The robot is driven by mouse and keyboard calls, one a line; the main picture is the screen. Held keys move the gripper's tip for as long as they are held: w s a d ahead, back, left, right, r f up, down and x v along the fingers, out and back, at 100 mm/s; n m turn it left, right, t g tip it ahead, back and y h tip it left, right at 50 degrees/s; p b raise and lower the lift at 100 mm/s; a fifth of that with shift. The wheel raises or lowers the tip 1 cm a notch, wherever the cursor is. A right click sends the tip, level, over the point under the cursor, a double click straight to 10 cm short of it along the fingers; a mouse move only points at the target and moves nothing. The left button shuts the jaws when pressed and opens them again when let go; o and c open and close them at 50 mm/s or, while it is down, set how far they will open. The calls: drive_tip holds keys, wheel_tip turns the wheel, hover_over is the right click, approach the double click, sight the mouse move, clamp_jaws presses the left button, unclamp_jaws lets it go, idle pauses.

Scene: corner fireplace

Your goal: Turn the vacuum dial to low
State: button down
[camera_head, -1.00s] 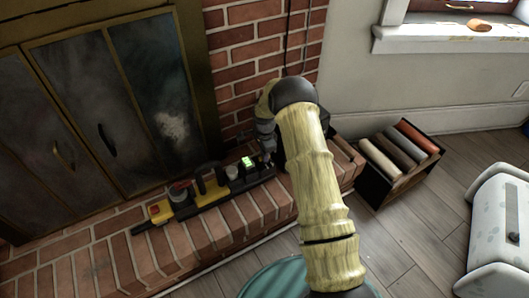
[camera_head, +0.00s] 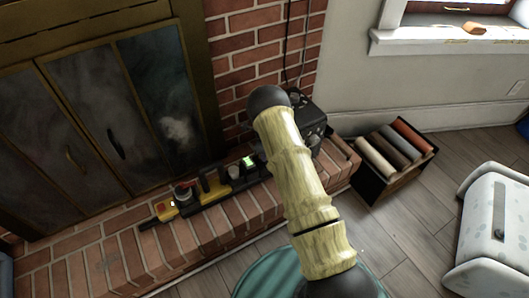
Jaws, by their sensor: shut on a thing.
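A long yellow-and-black device (camera_head: 188,207), which may be the vacuum, lies along the brick hearth. It has a round red-and-grey knob-like part (camera_head: 184,190) near its left end. A small lit green patch (camera_head: 248,161) shows towards its right end. I cannot make out which part is the dial or its setting. My tan arm reaches up from the bottom of the view and bends at a black joint above the device's right end. My gripper's fingers are hidden behind my arm, and so is whatever they touch. The device's right end is partly covered too.
A black box-like object (camera_head: 311,118) stands by the wall behind my arm. A dark crate with rolled cloths (camera_head: 392,158) is on the floor to the right. A white speckled box (camera_head: 500,225) is farther right. Fireplace doors (camera_head: 110,120) rise behind the hearth.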

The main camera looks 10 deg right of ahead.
idle(0.4)
drive_tip(key=c, duration=1.5)
unclamp_jaws()
drive_tip(key=shift+r, duration=0.1)
wheel_tip(320, 180, up, 17)
drive_tip(key=p, duration=0.5)
drive_tip(key=shift+r, duration=0.1)
